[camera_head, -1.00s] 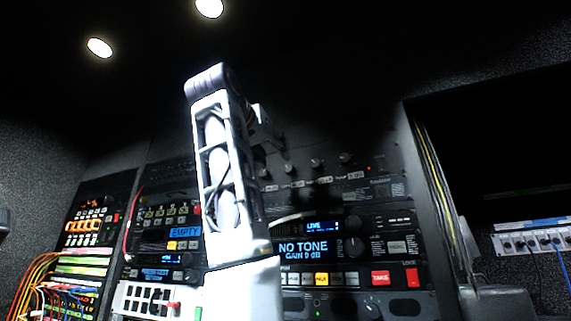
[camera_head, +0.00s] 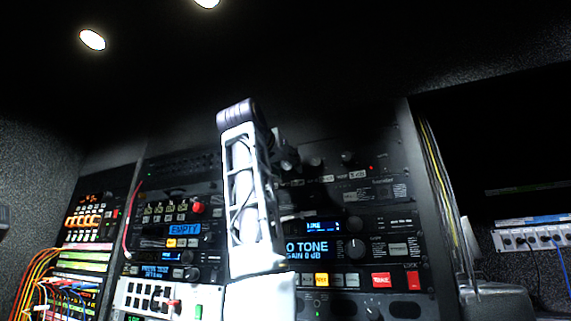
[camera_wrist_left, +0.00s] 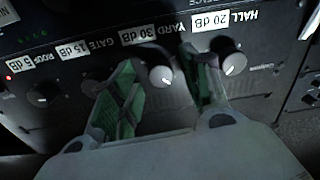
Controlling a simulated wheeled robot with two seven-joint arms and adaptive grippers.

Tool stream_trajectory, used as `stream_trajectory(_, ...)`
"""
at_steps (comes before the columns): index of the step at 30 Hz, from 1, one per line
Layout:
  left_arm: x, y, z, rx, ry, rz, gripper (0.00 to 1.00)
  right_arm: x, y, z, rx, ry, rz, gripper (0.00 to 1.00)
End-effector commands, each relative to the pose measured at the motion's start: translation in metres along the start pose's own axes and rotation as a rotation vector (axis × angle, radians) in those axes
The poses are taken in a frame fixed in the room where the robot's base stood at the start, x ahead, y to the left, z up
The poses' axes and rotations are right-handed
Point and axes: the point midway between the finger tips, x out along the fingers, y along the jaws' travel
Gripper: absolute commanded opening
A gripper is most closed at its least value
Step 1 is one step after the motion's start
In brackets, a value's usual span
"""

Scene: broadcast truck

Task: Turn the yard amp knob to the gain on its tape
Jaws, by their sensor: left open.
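The yard amp knob (camera_wrist_left: 160,75) is dark with a pale pointer mark. Its white tape (camera_wrist_left: 155,33) reads YARD 30 dB, upside down in the left wrist view. My left gripper (camera_wrist_left: 162,82) is open, with one green-padded finger on each side of this knob. Contact with the knob cannot be told. In the head view my left gripper (camera_head: 284,158) is against the amp panel and hides the yard knob. The display (camera_head: 308,249) below shows a partly covered TONE line and GAIN 0 dB. My right gripper is not in view.
The hall knob (camera_wrist_left: 232,62), taped 20 dB, is just outside the right finger. The gate knob (camera_wrist_left: 94,84), taped 15 dB, is beside the left finger and partly covered. The roof knob (camera_wrist_left: 42,94) is farther left. A red TAKE button (camera_head: 381,280) is lower on the rack.

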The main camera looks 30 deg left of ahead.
Motion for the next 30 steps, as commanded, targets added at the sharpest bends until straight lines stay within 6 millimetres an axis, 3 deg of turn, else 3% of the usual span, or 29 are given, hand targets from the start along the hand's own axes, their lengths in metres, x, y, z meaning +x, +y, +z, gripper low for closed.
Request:
stream_trajectory(6,0.0,0.0,0.0004,0.0,0.0,0.0,0.47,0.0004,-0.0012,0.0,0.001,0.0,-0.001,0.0)
stream_trajectory(17,-0.0004,-0.0001,0.0003,0.0,0.0,0.0,0.01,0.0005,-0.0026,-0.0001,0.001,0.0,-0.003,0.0)
stream_trajectory(30,-0.0005,-0.0011,0.0005,0.069,0.003,-0.002,0.01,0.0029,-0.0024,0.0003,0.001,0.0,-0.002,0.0)
